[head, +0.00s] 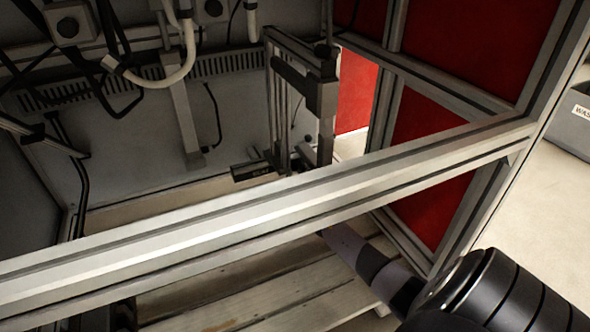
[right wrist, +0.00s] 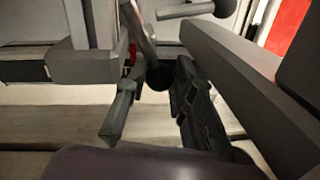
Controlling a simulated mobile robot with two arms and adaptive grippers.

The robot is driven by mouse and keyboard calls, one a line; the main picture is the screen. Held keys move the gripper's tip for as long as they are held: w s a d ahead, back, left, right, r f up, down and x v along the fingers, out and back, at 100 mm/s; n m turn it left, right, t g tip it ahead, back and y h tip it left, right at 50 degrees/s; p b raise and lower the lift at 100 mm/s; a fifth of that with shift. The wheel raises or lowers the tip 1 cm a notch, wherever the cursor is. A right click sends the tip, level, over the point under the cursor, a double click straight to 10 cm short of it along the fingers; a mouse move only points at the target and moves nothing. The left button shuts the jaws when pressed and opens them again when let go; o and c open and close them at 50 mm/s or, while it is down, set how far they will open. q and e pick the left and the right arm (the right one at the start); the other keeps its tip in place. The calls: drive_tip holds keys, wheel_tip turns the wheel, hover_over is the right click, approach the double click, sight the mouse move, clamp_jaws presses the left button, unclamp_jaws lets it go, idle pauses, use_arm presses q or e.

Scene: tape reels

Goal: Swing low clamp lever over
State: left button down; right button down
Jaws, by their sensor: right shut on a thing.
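The low clamp lever (right wrist: 145,35) shows in the right wrist view as a grey bar that ends in a dark round knob (right wrist: 157,77). My right gripper (right wrist: 158,98) has one finger on each side of the knob and is shut on it. In the head view my right arm comes in from the lower right and passes under the pale metal beam. The beam hides the gripper and the lever there. My left gripper is not in view.
The metal frame beam (head: 250,215) crosses in front of the work area. Behind it stands an upright dark fixture (head: 320,95). A thick grey bar (right wrist: 235,75) runs close to the right of the gripper. Wooden slats (head: 235,300) lie below. Red panels (head: 450,45) close the right side.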

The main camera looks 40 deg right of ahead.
drive_tip(key=shift+w+a+f+m, duration=0.15)
drive_tip(key=shift+a+m, duration=0.35)
drive_tip(key=shift+m, duration=0.2)
drive_tip(key=shift+w+a+f+m, duration=0.15)
drive_tip(key=shift+a+m, duration=0.3)
drive_tip(key=shift+m, duration=0.25)
drive_tip(key=c, duration=1.6)
unclamp_jaws()
drive_tip(key=shift+c, duration=0.2)
drive_tip(key=shift+s+a, duration=0.1)
drive_tip(key=v, duration=1.1)
drive_tip(key=shift+s+r, duration=0.2)
drive_tip(key=shift+s, duration=0.15)
drive_tip(key=shift+a, duration=0.15)
